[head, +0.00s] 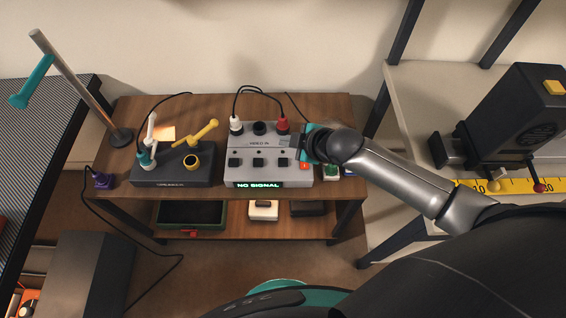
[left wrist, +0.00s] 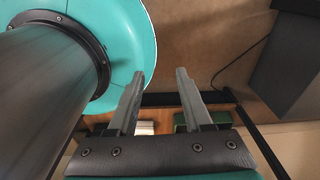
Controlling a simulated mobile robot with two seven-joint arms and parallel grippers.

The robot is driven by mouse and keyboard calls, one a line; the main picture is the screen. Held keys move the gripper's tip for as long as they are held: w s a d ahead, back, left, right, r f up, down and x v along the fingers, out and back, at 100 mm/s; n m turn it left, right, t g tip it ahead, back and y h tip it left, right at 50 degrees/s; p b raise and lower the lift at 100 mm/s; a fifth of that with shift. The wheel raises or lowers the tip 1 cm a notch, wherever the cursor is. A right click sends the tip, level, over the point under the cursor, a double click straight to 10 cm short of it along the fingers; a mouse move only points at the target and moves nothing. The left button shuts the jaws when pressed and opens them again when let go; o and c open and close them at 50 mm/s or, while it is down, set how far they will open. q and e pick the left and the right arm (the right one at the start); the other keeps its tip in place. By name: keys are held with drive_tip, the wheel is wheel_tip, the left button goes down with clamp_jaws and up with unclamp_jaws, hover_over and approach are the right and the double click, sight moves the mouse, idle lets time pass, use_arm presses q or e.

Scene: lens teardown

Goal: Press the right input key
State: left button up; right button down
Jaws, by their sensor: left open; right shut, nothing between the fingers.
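The grey video box (head: 270,142) stands on the wooden bench with a row of three black input keys on its front part. The right input key (head: 283,162) is the rightmost black one, with an orange-red button (head: 304,166) to its right. A green display (head: 258,184) on the box front reads "NO SIGNAL". My right gripper (head: 296,149) is shut and empty, over the right end of the box, just behind and right of the right key. I cannot tell whether it touches the box. My left gripper (left wrist: 158,78) is open and empty in the left wrist view.
White and red plugs (head: 282,124) with black cables sit at the box's back edge. A dark box (head: 172,178) with a yellow lever stands to its left. Small green-and-white (head: 331,173) items lie right of it.

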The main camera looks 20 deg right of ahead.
drive_tip(key=b, duration=0.5)
hover_over(287, 164)
wheel_tip(287, 164, down, 6)
drive_tip(key=shift+f, duration=0.45)
use_arm(q)
wheel_tip(287, 164, down, 6)
drive_tip(key=w+a, duration=0.2)
drive_tip(key=w, duration=0.1)
drive_tip(key=shift+a+t, duration=0.15)
drive_tip(key=shift+t, duration=0.15)
drive_tip(key=shift+s+d, duration=0.2)
drive_tip(key=shift+s, duration=0.05)
drive_tip(key=shift+s+d, duration=0.1)
drive_tip(key=shift+s, duration=0.3)
drive_tip(key=shift+w, duration=0.25)
